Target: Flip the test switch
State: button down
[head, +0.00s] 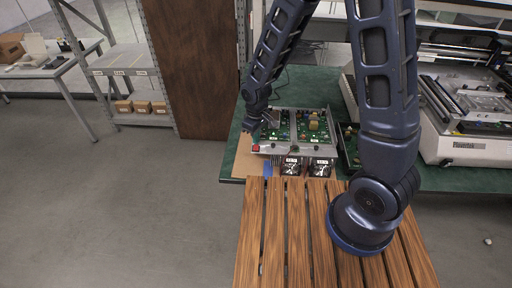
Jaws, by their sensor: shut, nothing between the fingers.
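An open electronics unit (300,128) with green circuit boards and a metal front panel sits on the green bench top. A small red part (256,148) is at the left end of its front panel; it may be the test switch, but it is too small to tell. Dark knobs or switches also show along the panel. My gripper (249,129) is shut and empty, pointing down at the left edge of the unit, above and slightly left of the red part. I cannot tell whether it touches anything.
Two fans (305,167) stand at the unit's front. A slatted wooden surface (285,235) lies in front of the green bench (237,166). A large light-coloured machine (455,149) stands at right. Shelves (130,70) are at back left; the left floor is clear.

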jog(key=shift+f, duration=0.85)
dwell(1.0)
jog(key=shift+r, duration=3.5)
